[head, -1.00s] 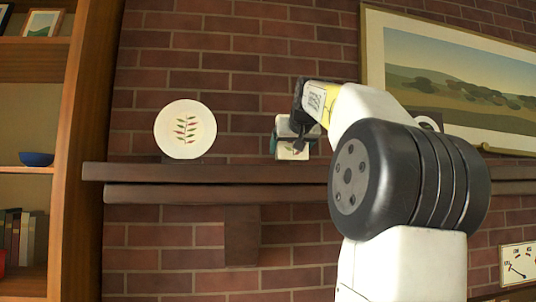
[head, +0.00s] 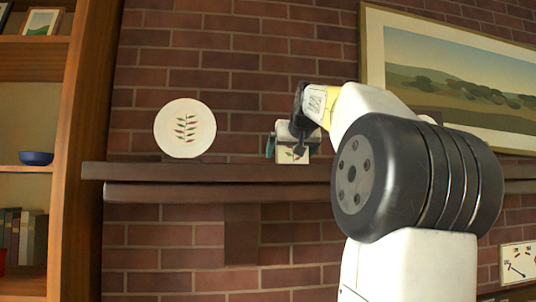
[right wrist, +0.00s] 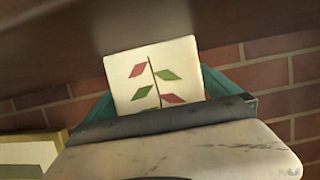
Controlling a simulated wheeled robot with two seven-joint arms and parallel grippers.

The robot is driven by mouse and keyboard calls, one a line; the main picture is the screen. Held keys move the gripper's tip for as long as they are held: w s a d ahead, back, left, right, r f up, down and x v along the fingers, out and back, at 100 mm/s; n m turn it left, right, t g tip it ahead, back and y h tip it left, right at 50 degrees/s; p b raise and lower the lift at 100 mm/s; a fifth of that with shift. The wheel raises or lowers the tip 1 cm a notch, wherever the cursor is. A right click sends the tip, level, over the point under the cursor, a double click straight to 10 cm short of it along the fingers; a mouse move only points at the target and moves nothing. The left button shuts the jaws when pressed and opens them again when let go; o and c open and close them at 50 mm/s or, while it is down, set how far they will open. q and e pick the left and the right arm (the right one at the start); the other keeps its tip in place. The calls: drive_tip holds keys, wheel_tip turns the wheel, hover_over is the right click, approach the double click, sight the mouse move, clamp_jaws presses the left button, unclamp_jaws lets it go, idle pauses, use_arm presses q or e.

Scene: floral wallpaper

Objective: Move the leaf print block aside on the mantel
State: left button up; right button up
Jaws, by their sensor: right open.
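The leaf print block (head: 292,157), cream with red and green leaves, stands on the dark wooden mantel (head: 150,172), right of the plate. My right gripper (head: 291,146) is at the block, open, with a teal finger on each side of it; the wrist partly covers the block's top. In the right wrist view the block (right wrist: 155,75) shows its leaf face between the teal fingers (right wrist: 155,95), its lower part hidden behind the gripper body. I cannot tell whether either finger touches it. My left gripper is not in view.
A round cream plate (head: 185,128) with a leaf pattern stands on the mantel to the left, with bare shelf between it and the block. A framed landscape (head: 460,80) hangs at the right. A wooden bookcase (head: 80,110) borders the left.

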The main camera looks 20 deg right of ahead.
drive_tip(key=v, duration=1.1)
drive_tip(key=shift+s+r, duration=0.15)
drive_tip(key=shift+s, duration=0.3)
drive_tip(key=shift+a, duration=0.1)
